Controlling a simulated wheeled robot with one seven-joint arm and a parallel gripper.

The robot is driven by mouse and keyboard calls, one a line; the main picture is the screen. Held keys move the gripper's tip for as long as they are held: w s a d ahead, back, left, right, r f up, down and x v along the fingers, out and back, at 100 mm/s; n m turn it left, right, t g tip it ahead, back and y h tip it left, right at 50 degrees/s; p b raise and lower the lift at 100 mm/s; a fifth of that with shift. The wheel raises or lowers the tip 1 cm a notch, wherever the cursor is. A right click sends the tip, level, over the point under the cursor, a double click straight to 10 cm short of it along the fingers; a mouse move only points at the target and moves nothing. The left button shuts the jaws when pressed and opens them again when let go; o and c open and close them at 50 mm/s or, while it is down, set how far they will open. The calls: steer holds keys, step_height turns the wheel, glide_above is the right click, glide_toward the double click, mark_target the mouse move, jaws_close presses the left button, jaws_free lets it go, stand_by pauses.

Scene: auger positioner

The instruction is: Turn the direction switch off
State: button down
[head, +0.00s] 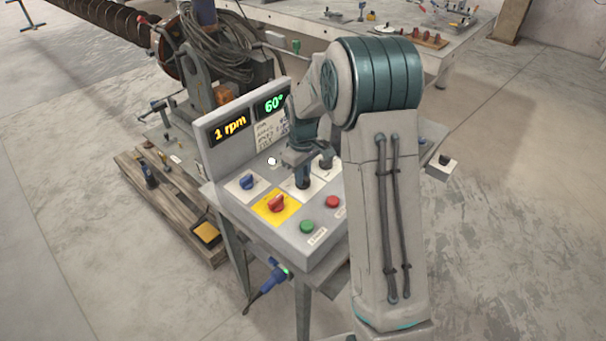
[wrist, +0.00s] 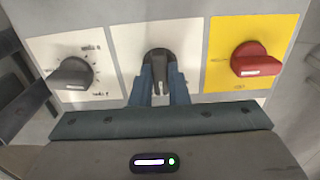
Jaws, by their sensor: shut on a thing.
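The black rotary switch (wrist: 159,66) sits on a white plate in the middle of the wrist view. It looks like the direction switch, but no label on it can be read. My gripper (wrist: 161,90) has its two blue fingers closed around the switch's handle, one on each side. The handle points toward my gripper body in the wrist view. In the head view my gripper (head: 303,183) reaches down onto the sloped panel, and its fingers hide most of this switch. I cannot read the switch's marked position.
A red switch on a yellow plate (wrist: 252,62) and a black knob with a scale (wrist: 72,75) flank the switch closely. The grey panel also bears a blue switch (head: 247,182), a green button (head: 307,227) and a red button (head: 332,201).

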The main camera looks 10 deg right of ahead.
steer(key=shift+w, duration=0.1)
steer(key=c, duration=1.4)
jaws_free()
step_height(320, 180, up, 14)
steer(key=b, duration=0.1)
steer(key=s+m+t, duration=0.3)
steer(key=s+m, duration=0.4)
steer(key=s, duration=2.1)
steer(key=shift+f, duration=0.15)
